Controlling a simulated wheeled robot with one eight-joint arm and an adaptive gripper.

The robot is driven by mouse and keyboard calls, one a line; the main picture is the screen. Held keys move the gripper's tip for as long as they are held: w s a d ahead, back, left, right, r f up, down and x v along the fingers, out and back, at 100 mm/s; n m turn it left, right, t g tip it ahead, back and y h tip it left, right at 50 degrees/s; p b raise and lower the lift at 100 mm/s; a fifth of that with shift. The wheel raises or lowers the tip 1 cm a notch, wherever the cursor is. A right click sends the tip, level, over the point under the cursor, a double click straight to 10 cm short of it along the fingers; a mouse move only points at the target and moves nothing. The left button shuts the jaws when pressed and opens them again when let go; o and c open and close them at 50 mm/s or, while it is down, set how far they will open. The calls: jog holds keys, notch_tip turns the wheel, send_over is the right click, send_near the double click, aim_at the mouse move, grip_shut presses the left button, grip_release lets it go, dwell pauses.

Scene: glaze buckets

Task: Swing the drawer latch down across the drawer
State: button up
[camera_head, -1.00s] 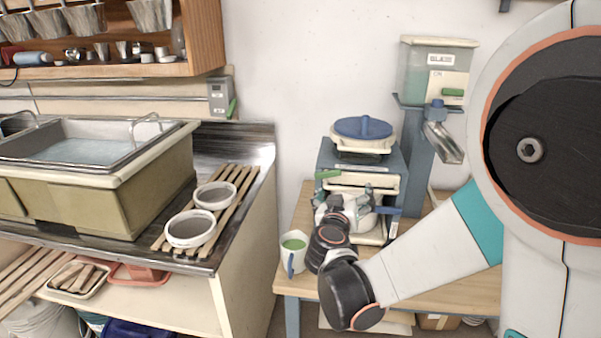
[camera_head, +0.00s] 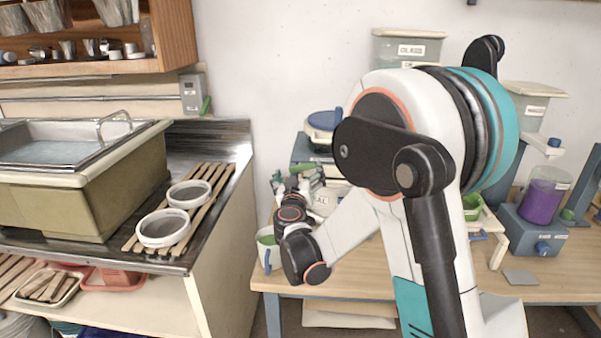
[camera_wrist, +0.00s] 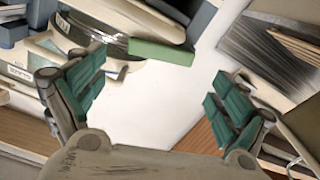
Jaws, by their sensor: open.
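A green bar (camera_wrist: 160,52), which looks like the drawer latch's handle, shows in the wrist view just beyond my fingertips, nearer the left finger. In the head view a green bar (camera_head: 302,168) shows at the left side of the blue-grey glaze machine (camera_head: 302,148), close to my gripper. My gripper (camera_wrist: 158,95) is open, with teal-padded fingers wide apart and nothing between them. The bar appears apart from the fingers. The drawer front is mostly hidden behind my arm and gripper in the head view, so I cannot tell the latch's exact angle.
A cup of green glaze (camera_head: 266,252) stands at the table's left edge, just below my gripper. The sink counter (camera_head: 218,160) with two bowls on a slatted rack is left, across a gap. Another dispenser with purple glaze (camera_head: 541,201) stands right.

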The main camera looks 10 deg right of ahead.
aim_at(302, 167)
jog(key=shift+b+x, duration=0.4)
jog(key=shift+x, duration=1.6)
jog(key=shift+c, duration=0.2)
jog(key=c, duration=1.5)
jog(key=shift+o, duration=0.2)
jog(key=shift+d+f+m, duration=0.15)
jog(key=shift+f+m, duration=0.05)
jog(key=shift+m, duration=0.8)
jog(key=o, duration=1.5)
jog(key=shift+s, duration=0.1)
jog(key=v, duration=1.2)
